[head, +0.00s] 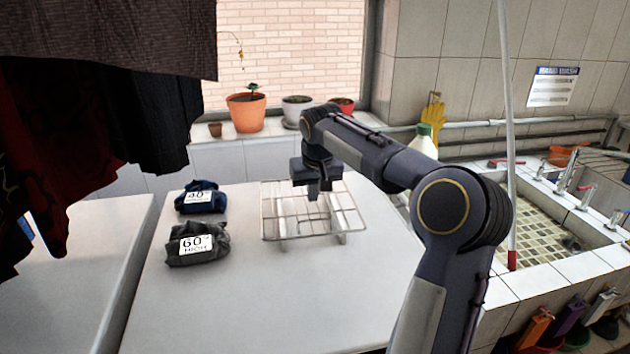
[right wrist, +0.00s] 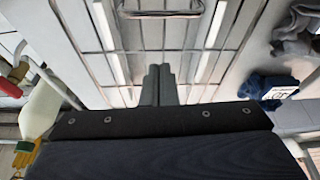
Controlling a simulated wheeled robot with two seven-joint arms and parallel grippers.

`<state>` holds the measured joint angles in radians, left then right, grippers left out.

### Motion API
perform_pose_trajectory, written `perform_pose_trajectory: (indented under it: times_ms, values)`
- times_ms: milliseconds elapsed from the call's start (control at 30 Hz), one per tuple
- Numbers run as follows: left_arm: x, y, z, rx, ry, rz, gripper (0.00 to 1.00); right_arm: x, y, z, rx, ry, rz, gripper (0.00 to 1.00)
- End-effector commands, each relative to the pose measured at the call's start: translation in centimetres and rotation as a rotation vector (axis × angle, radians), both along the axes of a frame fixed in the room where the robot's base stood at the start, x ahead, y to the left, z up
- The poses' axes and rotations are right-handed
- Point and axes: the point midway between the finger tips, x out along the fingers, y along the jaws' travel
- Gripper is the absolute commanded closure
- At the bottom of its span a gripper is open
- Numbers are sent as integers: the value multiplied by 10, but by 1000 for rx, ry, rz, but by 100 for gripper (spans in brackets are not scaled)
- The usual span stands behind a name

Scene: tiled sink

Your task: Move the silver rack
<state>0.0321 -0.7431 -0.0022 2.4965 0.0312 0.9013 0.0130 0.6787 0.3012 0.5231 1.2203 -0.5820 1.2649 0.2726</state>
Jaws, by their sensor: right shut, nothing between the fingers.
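The silver rack (head: 283,229) is a wire frame lying on the white table top. It also shows in the right wrist view (right wrist: 192,62), spread below the fingers. My right gripper (head: 318,192) points down over the rack's far part in the head view. In the right wrist view its fingers (right wrist: 159,80) are shut together with nothing between them. They are above the rack's bars; I cannot tell whether they touch. My left gripper is not in view.
Folded dark cloths labelled 40 (head: 203,197) and 60 (head: 197,244) lie left of the rack. A white bottle with a green cap (head: 424,141) stands behind my right arm. The tiled sink (head: 545,225) is at right. The table's front is clear.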

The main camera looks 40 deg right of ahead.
Motion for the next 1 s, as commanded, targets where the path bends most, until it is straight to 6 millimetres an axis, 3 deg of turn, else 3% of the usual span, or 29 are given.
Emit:
perform_pose_trajectory:
  times_ms: [133, 400, 1000]
  values:
    - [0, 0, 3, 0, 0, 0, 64, 9, -4, -29, 3, 3, 0, 100]
    - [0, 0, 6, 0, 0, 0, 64, -23, 11, -26, 0, -1, -1, 100]
    - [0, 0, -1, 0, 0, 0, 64, -36, 19, -28, -4, -3, 3, 100]
